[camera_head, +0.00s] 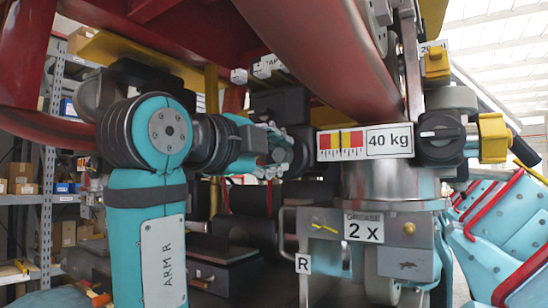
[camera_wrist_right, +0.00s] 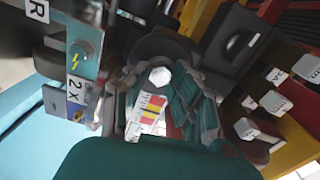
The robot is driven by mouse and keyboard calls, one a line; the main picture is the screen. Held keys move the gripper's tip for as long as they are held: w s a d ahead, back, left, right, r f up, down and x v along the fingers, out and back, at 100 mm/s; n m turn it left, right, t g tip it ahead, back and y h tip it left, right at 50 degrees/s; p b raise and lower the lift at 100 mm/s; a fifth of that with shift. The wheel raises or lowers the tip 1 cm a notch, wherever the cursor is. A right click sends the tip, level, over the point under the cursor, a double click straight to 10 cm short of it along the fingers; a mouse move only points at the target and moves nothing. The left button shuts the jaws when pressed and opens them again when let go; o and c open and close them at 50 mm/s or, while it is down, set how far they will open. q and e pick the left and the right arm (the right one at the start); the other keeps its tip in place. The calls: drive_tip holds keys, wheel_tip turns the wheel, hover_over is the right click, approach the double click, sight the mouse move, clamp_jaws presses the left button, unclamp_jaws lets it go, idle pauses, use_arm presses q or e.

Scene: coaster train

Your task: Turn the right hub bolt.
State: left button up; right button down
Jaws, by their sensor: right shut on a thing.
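In the right wrist view the right hub bolt (camera_wrist_right: 160,76) is a pale hex head in a dark round hub. My right gripper (camera_wrist_right: 160,92) has its teal, grey-edged fingers on both sides of the bolt and is shut on it. The bolt cannot be made out there. My left gripper is in neither view.
A gauge plate marked 40 kg (camera_head: 365,141) sits right of my gripper, above a grease box marked 2 X (camera_head: 363,228). A black knob (camera_head: 438,134) is farther right. A red beam (camera_head: 335,50) hangs overhead. Several pale blocks (camera_wrist_right: 275,103) stick out right in the wrist view.

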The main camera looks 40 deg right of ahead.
drive_tip(key=shift+m, duration=0.7)
drive_tip(key=shift+f, duration=0.1)
drive_tip(key=c, duration=1.1)
unclamp_jaws()
drive_tip(key=shift+s, duration=0.1)
drive_tip(key=v, duration=1.2)
